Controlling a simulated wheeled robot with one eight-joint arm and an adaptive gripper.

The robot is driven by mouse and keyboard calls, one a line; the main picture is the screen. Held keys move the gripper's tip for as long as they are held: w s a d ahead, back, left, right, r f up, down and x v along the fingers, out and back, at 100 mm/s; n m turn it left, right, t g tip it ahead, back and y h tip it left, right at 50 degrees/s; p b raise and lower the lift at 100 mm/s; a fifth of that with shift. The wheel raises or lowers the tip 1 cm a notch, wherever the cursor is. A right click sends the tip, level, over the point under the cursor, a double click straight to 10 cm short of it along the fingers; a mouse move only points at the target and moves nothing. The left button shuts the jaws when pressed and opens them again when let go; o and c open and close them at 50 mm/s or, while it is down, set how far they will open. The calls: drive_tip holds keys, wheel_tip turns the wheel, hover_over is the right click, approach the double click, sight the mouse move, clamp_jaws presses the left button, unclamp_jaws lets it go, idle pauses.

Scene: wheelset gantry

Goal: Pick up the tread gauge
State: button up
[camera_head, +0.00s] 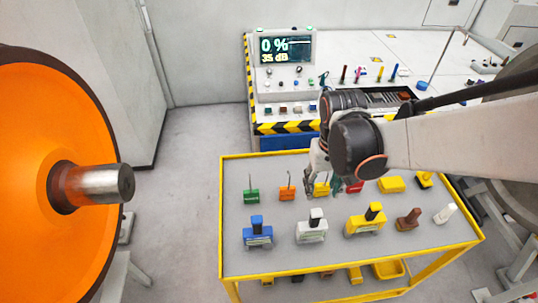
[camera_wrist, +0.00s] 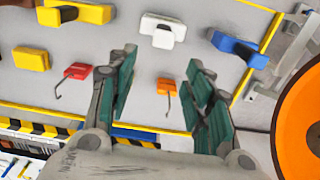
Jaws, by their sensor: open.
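Several small coloured gauges stand on a grey tabletop (camera_head: 235,215); none is labelled clearly enough to tell which is the tread gauge. The back row has a green block with a rod (camera_head: 251,196), an orange block with a hooked rod (camera_head: 287,194), a yellow one (camera_head: 321,190) and a red one (camera_head: 354,187). My gripper (camera_head: 318,168) is above this row, open and empty. In the wrist view my gripper (camera_wrist: 161,60) has the orange block (camera_wrist: 166,87) showing between its green-padded fingers, apart from both. The fingers hide the green and yellow blocks there.
The front row holds blue (camera_head: 258,232), white (camera_head: 311,228), yellow-black (camera_head: 366,220) and brown (camera_head: 409,219) pieces. A console with a display (camera_head: 287,47) stands behind. An orange wheel (camera_head: 45,150) with a protruding axle is at left.

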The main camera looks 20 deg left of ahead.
sight(316, 212)
drive_tip(key=f+b, duration=0.2)
drive_tip(key=s+f+b, duration=0.1)
drive_tip(key=f, duration=0.2)
drive_tip(key=f+b, duration=0.2)
drive_tip(key=f, duration=0.1)
drive_tip(key=shift+s+a+f+b, duration=0.1)
drive_tip(key=shift+s+a+b, duration=0.1)
drive_tip(key=shift+s+b, duration=0.15)
drive_tip(key=shift+w+d+f+b, duration=0.1)
drive_tip(key=shift+d+f+b, duration=0.1)
drive_tip(key=shift+f+b, duration=0.9)
drive_tip(key=shift+d+f+b, duration=0.15)
drive_tip(key=shift+f+b, duration=0.3)
drive_tip(key=shift+f, duration=1.15)
drive_tip(key=shift+r, duration=0.1)
drive_tip(key=shift+d, duration=0.1)
clamp_jaws()
